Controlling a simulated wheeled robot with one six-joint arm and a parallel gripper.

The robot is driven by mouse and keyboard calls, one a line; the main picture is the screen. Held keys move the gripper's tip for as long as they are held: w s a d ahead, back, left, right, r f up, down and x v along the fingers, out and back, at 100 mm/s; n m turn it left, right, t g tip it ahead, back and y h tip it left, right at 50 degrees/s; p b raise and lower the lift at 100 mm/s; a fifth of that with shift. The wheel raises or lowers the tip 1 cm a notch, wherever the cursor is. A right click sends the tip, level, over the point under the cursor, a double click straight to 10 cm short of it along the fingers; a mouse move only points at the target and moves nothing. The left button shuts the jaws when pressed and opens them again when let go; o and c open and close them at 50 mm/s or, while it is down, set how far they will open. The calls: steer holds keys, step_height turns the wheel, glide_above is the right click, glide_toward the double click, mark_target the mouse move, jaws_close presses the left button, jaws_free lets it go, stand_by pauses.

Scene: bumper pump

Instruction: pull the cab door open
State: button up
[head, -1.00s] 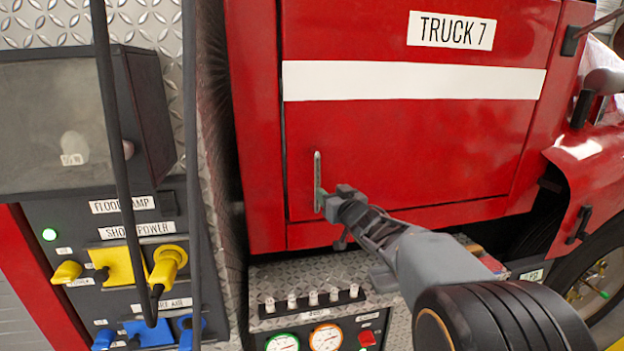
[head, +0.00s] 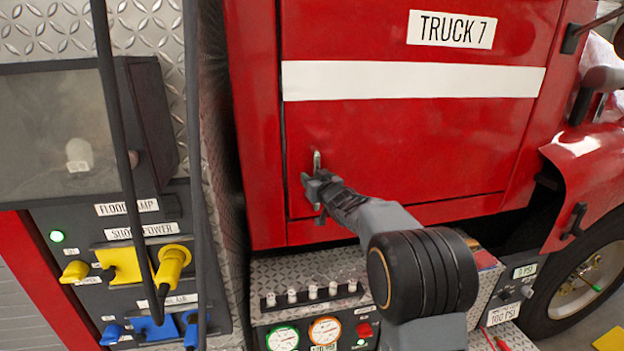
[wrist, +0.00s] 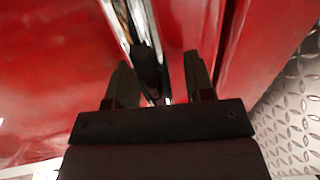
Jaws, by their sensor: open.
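The cab door (head: 400,150) is red with a white stripe and a "TRUCK 7" label, and it sits flush in its frame. Its upright metal handle (head: 317,160) is near the door's lower left edge, with its lower part hidden behind my gripper. My gripper (head: 312,188) is at the handle in the head view. In the wrist view, the open fingers (wrist: 160,80) stand on either side of the shiny handle bar (wrist: 140,35). I cannot tell whether either finger touches it.
A pump panel with black upright bars (head: 195,150) and yellow plugs (head: 172,265) stands left of the door. Gauges (head: 325,330) sit below it. A red fender (head: 580,190) and a wheel (head: 580,280) are at the right.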

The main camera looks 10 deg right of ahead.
steer(key=shift+c, duration=0.2)
jaws_close()
steer(key=shift+a, duration=0.1)
steer(key=shift+s, duration=0.1)
